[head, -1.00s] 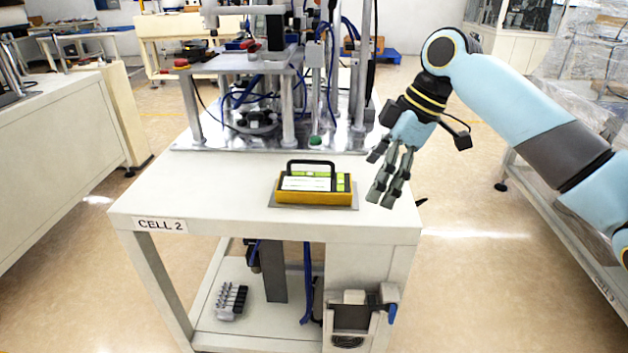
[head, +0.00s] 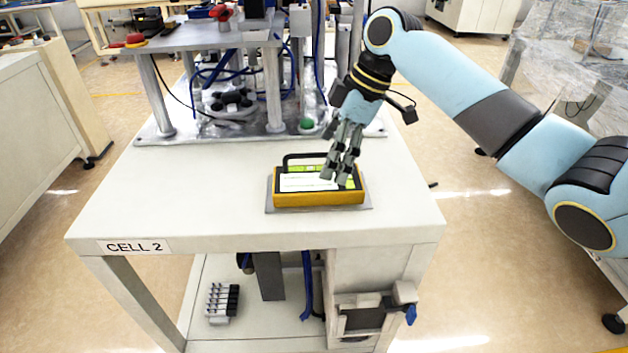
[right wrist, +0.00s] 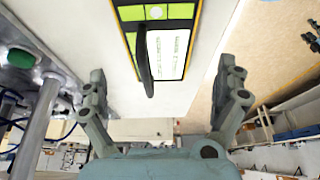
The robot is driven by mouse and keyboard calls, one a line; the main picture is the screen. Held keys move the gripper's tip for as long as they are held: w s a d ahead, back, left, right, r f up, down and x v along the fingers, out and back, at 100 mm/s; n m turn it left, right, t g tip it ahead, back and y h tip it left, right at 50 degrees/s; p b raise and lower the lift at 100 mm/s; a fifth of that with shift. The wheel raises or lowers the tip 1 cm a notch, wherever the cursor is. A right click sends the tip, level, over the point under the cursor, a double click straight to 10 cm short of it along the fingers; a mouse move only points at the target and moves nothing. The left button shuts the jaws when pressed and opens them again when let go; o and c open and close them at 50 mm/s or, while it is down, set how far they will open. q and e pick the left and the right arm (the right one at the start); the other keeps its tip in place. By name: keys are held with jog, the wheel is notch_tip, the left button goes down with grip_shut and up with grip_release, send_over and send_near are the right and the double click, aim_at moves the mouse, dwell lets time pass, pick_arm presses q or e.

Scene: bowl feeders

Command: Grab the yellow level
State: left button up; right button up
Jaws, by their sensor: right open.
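The yellow level (head: 318,198) is a yellow block with a black handle, a white label and green vial windows. It lies on a thin grey plate (head: 276,209) near the front of the white table. My right gripper (head: 338,181) is open and empty, its fingers in front of the level's right half in the head view. In the right wrist view the level (right wrist: 168,44) shows beyond the spread fingers of the right gripper (right wrist: 166,92), its black handle between them, with no visible contact. My left gripper is not in view.
The white table (head: 170,200) is marked CELL 2. A metal machine with posts, blue hoses and a green button (head: 307,124) stands at its back, close behind the right gripper. The table's left part is clear. A shelf (head: 260,325) below holds small parts.

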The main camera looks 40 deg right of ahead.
aim_at(318, 175)
jog(key=shift+w+a+f, duration=0.1)
jog(key=shift+a+f, duration=0.1)
jog(key=shift+f, duration=0.35)
jog(key=shift+w+f, duration=0.15)
jog(key=shift+f, duration=0.1)
jog(key=x, duration=0.5)
jog(key=shift+d+f, duration=0.15)
jog(key=shift+d, duration=0.05)
jog(key=shift+s, duration=0.2)
jog(key=c, duration=0.6)
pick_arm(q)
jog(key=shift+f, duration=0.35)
pick_arm(e)
jog(key=c, duration=0.9)
jog(key=shift+o, duration=0.2)
